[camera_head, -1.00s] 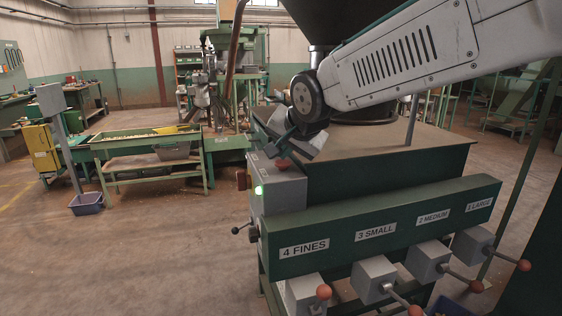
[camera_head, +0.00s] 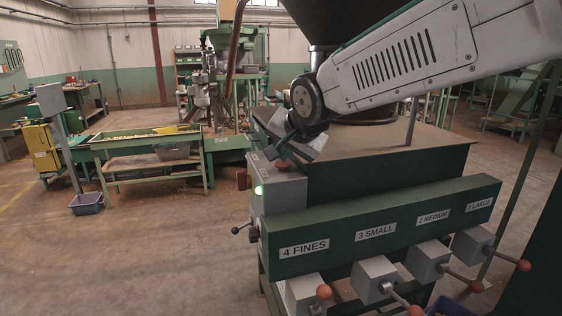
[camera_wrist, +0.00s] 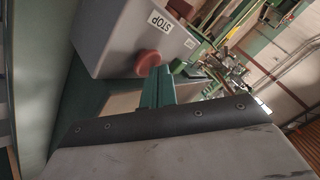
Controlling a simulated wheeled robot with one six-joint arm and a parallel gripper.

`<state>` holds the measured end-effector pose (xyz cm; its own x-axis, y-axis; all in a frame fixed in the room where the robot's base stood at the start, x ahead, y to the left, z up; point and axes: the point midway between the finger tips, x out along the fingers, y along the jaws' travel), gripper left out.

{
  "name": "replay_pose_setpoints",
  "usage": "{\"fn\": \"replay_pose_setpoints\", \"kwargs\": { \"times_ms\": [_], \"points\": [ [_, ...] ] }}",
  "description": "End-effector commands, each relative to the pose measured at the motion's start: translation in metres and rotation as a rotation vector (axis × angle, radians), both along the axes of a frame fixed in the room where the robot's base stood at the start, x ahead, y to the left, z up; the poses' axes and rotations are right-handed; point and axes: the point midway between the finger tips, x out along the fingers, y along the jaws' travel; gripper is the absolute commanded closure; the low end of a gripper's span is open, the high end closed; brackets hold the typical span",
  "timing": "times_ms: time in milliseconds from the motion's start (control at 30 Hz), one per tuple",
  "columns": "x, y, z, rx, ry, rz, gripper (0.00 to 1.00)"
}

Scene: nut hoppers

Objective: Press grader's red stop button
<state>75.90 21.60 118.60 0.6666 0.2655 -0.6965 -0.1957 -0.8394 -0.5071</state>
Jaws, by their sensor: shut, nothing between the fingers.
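The red stop button (camera_head: 283,164) is a round mushroom knob on top of the grey control box (camera_head: 282,194) at the grader's corner. It shows close up in the wrist view (camera_wrist: 150,62), beside a STOP label (camera_wrist: 160,21). My gripper (camera_head: 276,152) is shut and empty, right above the button in the head view. In the wrist view the green fingertip (camera_wrist: 156,80) overlaps the button's near edge. I cannot tell whether it touches or is just short of it. A green light (camera_head: 259,190) glows on the box front.
The green grader panel (camera_head: 330,238) carries labels from fines to large, with grey lever boxes and red-knobbed levers below. A dark hopper (camera_head: 335,20) rises behind my arm.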

Motion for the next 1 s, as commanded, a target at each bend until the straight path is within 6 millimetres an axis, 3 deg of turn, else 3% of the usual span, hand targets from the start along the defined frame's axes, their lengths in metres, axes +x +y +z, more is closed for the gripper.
{"fn": "replay_pose_setpoints", "kwargs": {
  "times_ms": [433,1000],
  "points": [
    [0.0,0.0,-0.005,-0.001,0.001,0.0,1.0],
    [0.0,0.0,0.006,0.001,0.0,-0.001,1.0]
  ]
}}
